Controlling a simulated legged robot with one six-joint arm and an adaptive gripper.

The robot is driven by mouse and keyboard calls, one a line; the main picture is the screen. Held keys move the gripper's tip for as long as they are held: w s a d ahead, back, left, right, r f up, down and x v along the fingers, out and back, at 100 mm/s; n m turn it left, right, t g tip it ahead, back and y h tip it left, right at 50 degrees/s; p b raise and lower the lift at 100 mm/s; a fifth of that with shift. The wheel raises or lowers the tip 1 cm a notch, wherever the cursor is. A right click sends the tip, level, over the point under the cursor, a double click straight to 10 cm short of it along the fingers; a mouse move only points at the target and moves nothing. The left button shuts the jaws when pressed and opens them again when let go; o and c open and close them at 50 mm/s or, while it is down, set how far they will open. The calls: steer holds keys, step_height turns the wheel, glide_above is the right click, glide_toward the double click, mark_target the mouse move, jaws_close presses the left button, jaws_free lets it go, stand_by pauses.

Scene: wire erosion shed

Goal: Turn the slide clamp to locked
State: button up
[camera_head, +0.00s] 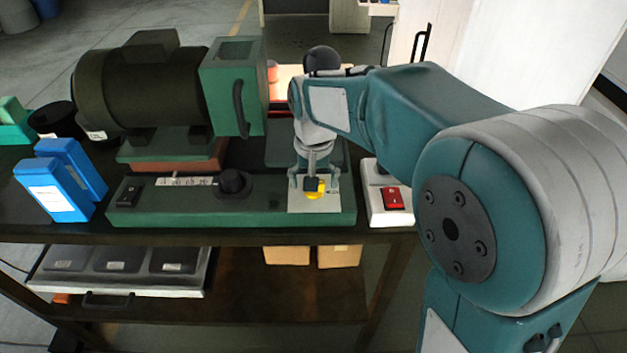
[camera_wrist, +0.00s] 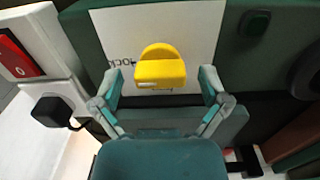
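The slide clamp is a yellow knob (camera_head: 320,188) on a white label plate (camera_head: 315,206) at the right end of the green machine base. In the wrist view the yellow knob (camera_wrist: 160,68) has a rounded top and a flat bar with a pale mark. Lettering that begins "lock" shows left of it on the plate (camera_wrist: 205,30); other print below it is mostly covered. My gripper (camera_head: 314,181) is above the plate. In the wrist view my gripper (camera_wrist: 160,82) is open, a finger on each side of the knob, with visible gaps.
A red rocker switch (camera_head: 392,198) on a white box stands right of the base. A black dial (camera_head: 234,183) and a black switch (camera_head: 128,196) are to the left. The green housing with a handle (camera_head: 235,90) rises behind. Blue boxes (camera_head: 62,182) stand far left.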

steer(key=shift+w, duration=0.1)
steer(key=shift+r, duration=0.2)
step_height(320, 180, up, 12)
steer(key=shift+f, duration=0.25)
steer(key=shift+a, duration=0.1)
stand_by(0.3)
steer(key=s+d+f+t, duration=0.2)
steer(key=s+d, duration=0.4)
steer(key=s, duration=0.3)
steer(key=s+d+f+t, duration=0.3)
steer(key=s+d, duration=0.3)
steer(key=s, duration=0.4)
steer(key=shift+s+d+f+n+t, duration=0.15)
steer(key=shift+d+f+n+t, duration=0.15)
steer(key=shift+d, duration=0.1)
